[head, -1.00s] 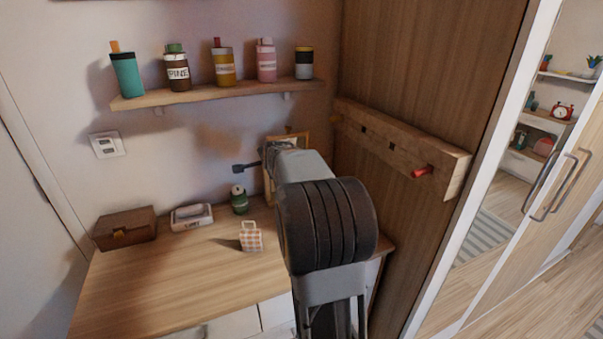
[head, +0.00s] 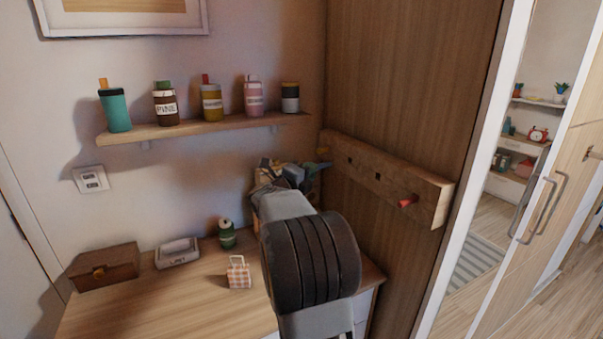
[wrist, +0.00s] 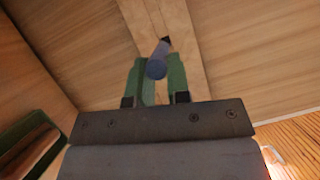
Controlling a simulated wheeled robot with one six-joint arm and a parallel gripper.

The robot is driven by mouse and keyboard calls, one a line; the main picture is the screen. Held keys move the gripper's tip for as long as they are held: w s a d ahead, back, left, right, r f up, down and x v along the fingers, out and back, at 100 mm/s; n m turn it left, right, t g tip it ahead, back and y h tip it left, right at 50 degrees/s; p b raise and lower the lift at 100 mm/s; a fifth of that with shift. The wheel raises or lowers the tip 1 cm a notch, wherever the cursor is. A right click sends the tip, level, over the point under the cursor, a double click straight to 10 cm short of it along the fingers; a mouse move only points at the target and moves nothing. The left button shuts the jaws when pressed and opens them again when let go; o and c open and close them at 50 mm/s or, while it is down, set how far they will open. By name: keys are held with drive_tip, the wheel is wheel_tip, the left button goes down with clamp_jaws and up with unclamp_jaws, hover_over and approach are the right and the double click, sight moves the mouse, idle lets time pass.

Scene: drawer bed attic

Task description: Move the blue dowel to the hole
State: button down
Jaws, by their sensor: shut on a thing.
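The blue dowel (wrist: 156,67) is held between the green fingertips of my gripper (wrist: 158,80) in the wrist view. Its round end faces the camera and its far end points at a dark square hole (wrist: 167,41) in the wooden rail (wrist: 185,20). I cannot tell whether the far end touches the hole or is in it. In the head view, my gripper (head: 312,170) is near the left part of the rail (head: 428,194), partly hidden by my arm. Dark holes (head: 377,177) show along the rail.
A red dowel (head: 408,201) sticks out of the rail's right part, and a yellow-orange one (head: 323,152) at its left end. A shelf (head: 205,127) with several bottles hangs on the left wall. The desk (head: 180,300) below holds a box (head: 105,267), a green jar (head: 227,236) and a checkered bag (head: 239,272).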

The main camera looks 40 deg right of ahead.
sight(330, 166)
drive_tip(key=shift+s+b, duration=0.15)
drive_tip(key=shift+b, duration=0.25)
drive_tip(key=shift+s+d+b, duration=0.15)
drive_tip(key=shift+s+d, duration=0.15)
drive_tip(key=shift+d, duration=0.6)
drive_tip(key=shift+s+d+b, duration=0.15)
drive_tip(key=shift+s+d, duration=0.1)
drive_tip(key=shift+d, duration=0.6)
drive_tip(key=shift+s+d+b, duration=0.15)
drive_tip(key=shift+s+d, duration=0.15)
drive_tip(key=shift+d, duration=0.6)
drive_tip(key=shift+b, duration=0.6)
drive_tip(key=shift+s+d, duration=0.3)
drive_tip(key=shift+d, duration=0.55)
drive_tip(key=shift+s+d, duration=0.25)
drive_tip(key=shift+d, duration=0.65)
drive_tip(key=shift+s+d, duration=0.3)
drive_tip(key=shift+d, duration=0.55)
drive_tip(key=c, duration=1)
unclamp_jaws()
drive_tip(key=shift+a+b, duration=0.1)
drive_tip(key=shift+b, duration=0.2)
drive_tip(key=s+a+f+b, duration=0.1)
drive_tip(key=a+b, duration=0.1)
drive_tip(key=a, duration=1.1)
drive_tip(key=shift+s+a, duration=0.25)
